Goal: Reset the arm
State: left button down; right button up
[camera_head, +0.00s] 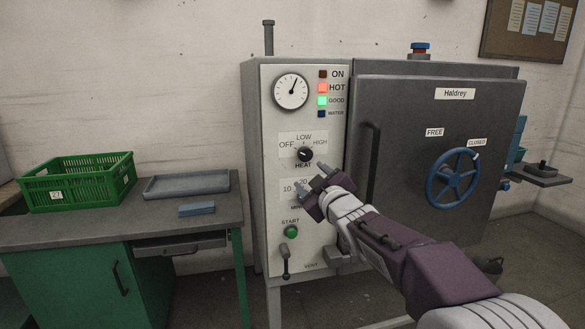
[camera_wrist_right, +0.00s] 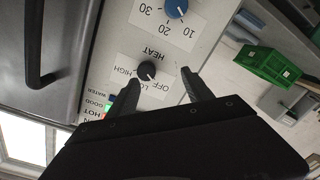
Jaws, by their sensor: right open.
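My right gripper (camera_head: 311,177) is open and empty in front of the control panel (camera_head: 272,215), just below the heat knob. The black heat knob (camera_head: 305,154) sits on the panel under OFF, LOW and HIGH marks. In the right wrist view the panel appears upside down, and the heat knob (camera_wrist_right: 147,70) shows between the open fingers (camera_wrist_right: 159,80), with no clear contact. A blue timer knob (camera_wrist_right: 176,8) shows beyond them; in the head view my gripper hides it. My left gripper is not in view.
The grey door (camera_head: 400,120) with a blue handwheel (camera_head: 453,178) stands right of the panel. The HOT (camera_head: 323,88) and GOOD (camera_head: 322,100) lamps glow. A green crate (camera_head: 77,182), grey tray (camera_head: 187,186) and blue block (camera_head: 197,209) sit on the left bench.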

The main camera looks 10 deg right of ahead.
jog(key=s+f+m+g, duration=0.2)
jog(key=s+f+g, duration=0.2)
jog(key=f, duration=1.1)
jog(key=s+f+m+g+h, duration=0.1)
jog(key=s+f+m+g, duration=0.75)
jog(key=s+f, duration=1.5)
jog(key=s+r+n+g+p, duration=0.1)
jog(key=s+r+g+p, duration=0.1)
jog(key=r+p, duration=0.7)
jog(key=s+r+n+g+p, duration=0.1)
jog(key=r+p, duration=0.7)
jog(key=r, duration=0.1)
jog(key=shift+s+a+r+g+p, duration=0.3)
jog(key=shift+s+a+g+p, duration=0.05)
jog(key=shift+s+a, duration=0.1)
jog(key=shift+w+f, duration=0.1)
